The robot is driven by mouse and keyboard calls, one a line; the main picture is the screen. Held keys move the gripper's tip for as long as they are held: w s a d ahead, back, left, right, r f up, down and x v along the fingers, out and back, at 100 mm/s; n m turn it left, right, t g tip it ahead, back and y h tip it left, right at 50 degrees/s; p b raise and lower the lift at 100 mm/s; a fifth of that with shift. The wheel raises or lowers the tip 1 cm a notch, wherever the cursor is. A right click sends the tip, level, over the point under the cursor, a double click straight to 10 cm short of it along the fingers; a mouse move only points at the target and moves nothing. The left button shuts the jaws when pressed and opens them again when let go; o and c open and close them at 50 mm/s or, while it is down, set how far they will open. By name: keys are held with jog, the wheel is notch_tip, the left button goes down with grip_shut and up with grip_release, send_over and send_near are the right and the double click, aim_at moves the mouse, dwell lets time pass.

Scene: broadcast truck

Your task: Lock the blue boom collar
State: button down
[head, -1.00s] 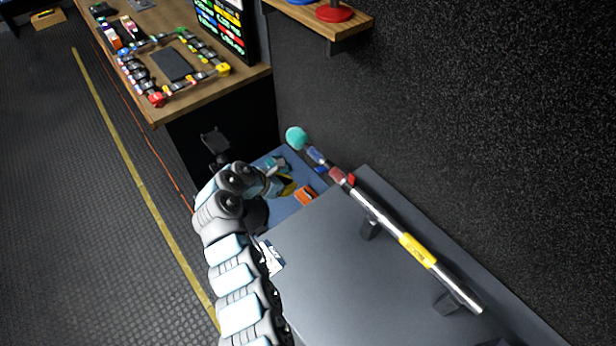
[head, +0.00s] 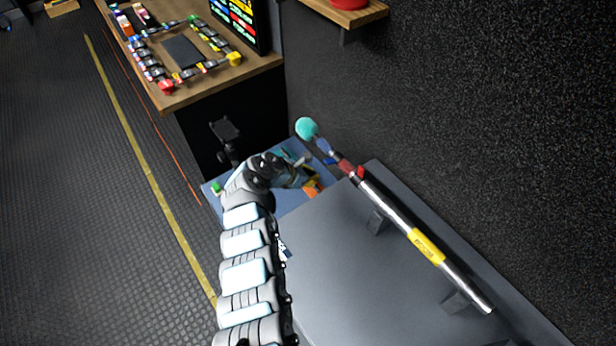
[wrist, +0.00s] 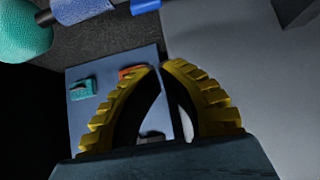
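The boom pole (head: 397,210) lies slanted on brackets over a grey case top. It has a teal ball (head: 307,128) at its far end, which also shows in the wrist view (wrist: 22,32). The blue collar (head: 325,147) is just behind the ball; blue parts of the pole (wrist: 80,9) show at the top of the wrist view, partly cut off. Whether the collar is locked cannot be told. My gripper (wrist: 162,66) has yellow ribbed fingers with tips nearly meeting and nothing between them. It is below the pole in the wrist view, apart from the collar.
A red collar (head: 347,167) with a red lever and a yellow label (head: 426,246) are farther along the pole. Small items lie on a blue surface (head: 290,200) under my gripper. A dark wall is close behind the pole. A wooden desk (head: 215,80) stands beyond.

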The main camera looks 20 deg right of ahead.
aim_at(330, 162)
jog(key=d, duration=0.1)
jog(key=d+r, duration=0.2)
jog(key=shift+w+d, duration=0.15)
jog(key=shift+w, duration=0.2)
jog(key=shift+w+r+p, duration=0.1)
jog(key=shift+r+p, duration=0.1)
jog(key=shift+p, duration=0.25)
dwell(0.4)
